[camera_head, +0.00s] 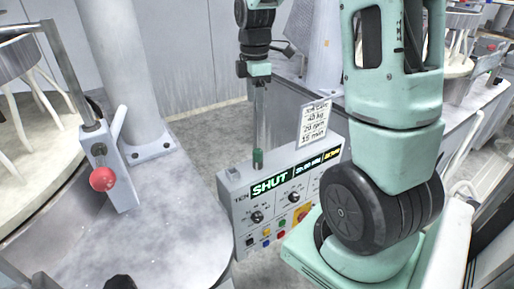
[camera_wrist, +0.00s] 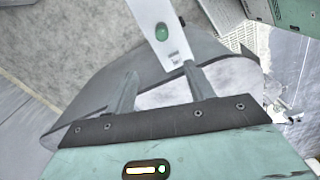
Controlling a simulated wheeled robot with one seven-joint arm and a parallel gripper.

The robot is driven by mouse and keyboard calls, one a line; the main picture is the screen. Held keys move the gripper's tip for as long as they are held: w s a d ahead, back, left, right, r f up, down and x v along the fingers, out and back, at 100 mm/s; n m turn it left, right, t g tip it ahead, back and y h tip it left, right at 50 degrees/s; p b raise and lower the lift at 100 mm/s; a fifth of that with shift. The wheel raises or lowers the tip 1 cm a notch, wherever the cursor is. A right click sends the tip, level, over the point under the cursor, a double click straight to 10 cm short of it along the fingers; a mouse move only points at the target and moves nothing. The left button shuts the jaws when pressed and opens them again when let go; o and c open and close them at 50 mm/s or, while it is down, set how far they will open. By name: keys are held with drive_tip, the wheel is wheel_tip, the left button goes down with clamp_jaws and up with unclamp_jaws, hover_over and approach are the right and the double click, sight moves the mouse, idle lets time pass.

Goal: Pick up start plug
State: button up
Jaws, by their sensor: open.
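The start plug appears to be the small green piece (camera_head: 257,158) upright at the top left edge of the grey control box (camera_head: 240,225). In the wrist view it is a round green top (camera_wrist: 162,31) on the box's narrow white upper face. My gripper (camera_wrist: 160,70) is open, with two grey fingers apart and nothing between them. The plug lies beyond the fingertips, roughly in line with the gap. In the head view my gripper (camera_head: 258,70) is above the plug; its fingers are hard to make out there.
The control box has a lit display reading SHUT, with knobs and coloured buttons. A white card (camera_head: 314,122) stands at its back. A red ball-ended lever (camera_head: 103,179) and a pale round column (camera_head: 118,70) are to the left. Grey floor lies behind the box.

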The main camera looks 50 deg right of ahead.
drive_tip(key=p, duration=0.3)
hover_over(258, 150)
drive_tip(key=f, duration=1.2)
drive_tip(key=shift+w+a, duration=0.15)
drive_tip(key=shift+w, duration=0.05)
drive_tip(key=f, duration=0.1)
drive_tip(key=f+p, duration=0.2)
drive_tip(key=f, duration=0.1)
drive_tip(key=shift+s, duration=0.3)
drive_tip(key=shift+f, duration=0.55)
drive_tip(key=c, duration=1.1)
